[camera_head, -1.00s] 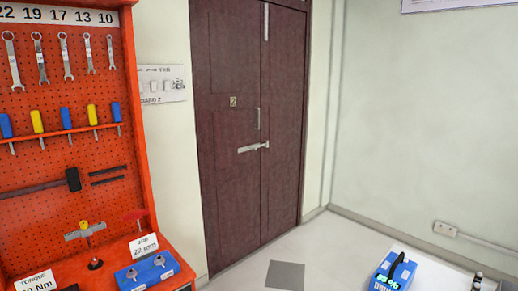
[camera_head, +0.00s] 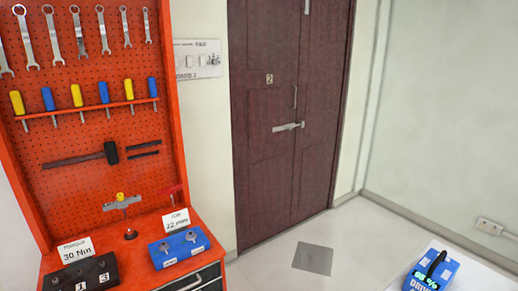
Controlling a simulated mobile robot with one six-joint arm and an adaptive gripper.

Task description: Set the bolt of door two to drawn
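Door two (camera_head: 262,175) is a dark brown double door standing shut in the far wall, with a small number plate reading 2 (camera_head: 269,78) on its left leaf. A pale horizontal bolt (camera_head: 286,127) sits at about mid-height and reaches to the seam between the leaves, seeming to cross it. A vertical handle (camera_head: 294,97) is just above the bolt. Another pale vertical fitting (camera_head: 307,6) shows at the top edge of the view. My gripper is not in view.
An orange tool board (camera_head: 90,120) with wrenches and screwdrivers stands at the left above a bench with a blue box (camera_head: 180,250) and a black box (camera_head: 82,275). A blue device (camera_head: 432,272) sits at lower right. A grey floor patch (camera_head: 313,258) lies before the door; the floor there is clear.

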